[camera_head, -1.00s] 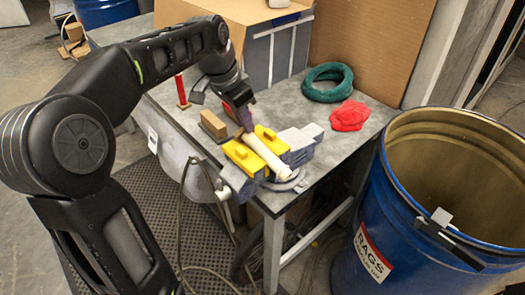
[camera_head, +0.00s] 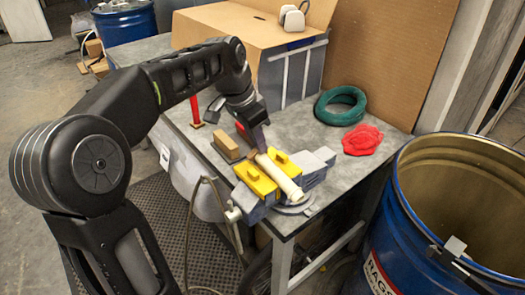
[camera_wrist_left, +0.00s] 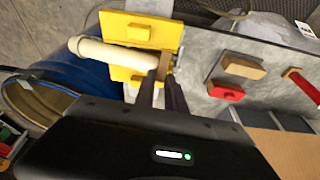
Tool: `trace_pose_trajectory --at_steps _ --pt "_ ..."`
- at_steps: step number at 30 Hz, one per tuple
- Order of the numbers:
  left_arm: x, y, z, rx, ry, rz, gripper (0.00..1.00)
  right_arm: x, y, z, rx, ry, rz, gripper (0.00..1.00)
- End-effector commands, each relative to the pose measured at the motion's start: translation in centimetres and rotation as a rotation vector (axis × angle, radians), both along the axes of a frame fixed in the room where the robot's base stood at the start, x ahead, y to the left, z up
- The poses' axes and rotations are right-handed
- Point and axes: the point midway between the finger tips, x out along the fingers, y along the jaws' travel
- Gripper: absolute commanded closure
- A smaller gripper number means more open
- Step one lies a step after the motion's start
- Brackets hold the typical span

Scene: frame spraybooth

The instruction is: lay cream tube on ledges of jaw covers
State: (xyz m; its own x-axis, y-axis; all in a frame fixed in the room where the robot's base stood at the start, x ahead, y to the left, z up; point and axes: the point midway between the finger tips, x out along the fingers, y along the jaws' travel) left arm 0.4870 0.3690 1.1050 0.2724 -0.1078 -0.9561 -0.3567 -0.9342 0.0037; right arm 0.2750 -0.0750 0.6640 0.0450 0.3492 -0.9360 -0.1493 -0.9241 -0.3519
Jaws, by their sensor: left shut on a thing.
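The cream tube (camera_head: 279,177) lies lengthwise between the two yellow jaw covers (camera_head: 256,180) of the blue-grey vise (camera_head: 253,205) at the table's front corner. Its near end sticks out past the covers. In the left wrist view, the tube (camera_wrist_left: 103,52) runs between the yellow covers (camera_wrist_left: 126,74). I cannot tell whether it touches their ledges. My left gripper (camera_head: 262,149) is at the tube's far end, shut on it. In the left wrist view, its fingers (camera_wrist_left: 163,82) reach that end and partly hide it. My right gripper is not in view.
A wooden block (camera_head: 227,148) and a red-handled tool (camera_head: 196,112) are left of the vise. A green coil (camera_head: 341,106) and a red rag (camera_head: 363,139) lie behind right. A cardboard-topped box (camera_head: 240,28) stands behind. A blue drum (camera_head: 420,235) stands at right.

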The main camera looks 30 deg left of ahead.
Motion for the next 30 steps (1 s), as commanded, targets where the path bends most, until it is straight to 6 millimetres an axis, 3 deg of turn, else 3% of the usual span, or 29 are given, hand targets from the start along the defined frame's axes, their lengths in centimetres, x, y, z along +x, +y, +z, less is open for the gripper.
trace_pose_trajectory --at_steps 12,15,30 --pt "0.1 0.1 7.4 0.003 -0.007 0.000 1.00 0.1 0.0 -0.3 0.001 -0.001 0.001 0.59" --pt "0.0 0.1 9.1 0.003 -0.004 0.001 1.00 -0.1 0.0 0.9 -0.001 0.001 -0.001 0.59" --pt "0.0 0.1 9.6 0.003 -0.004 0.001 1.00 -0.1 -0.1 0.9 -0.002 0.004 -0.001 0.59"
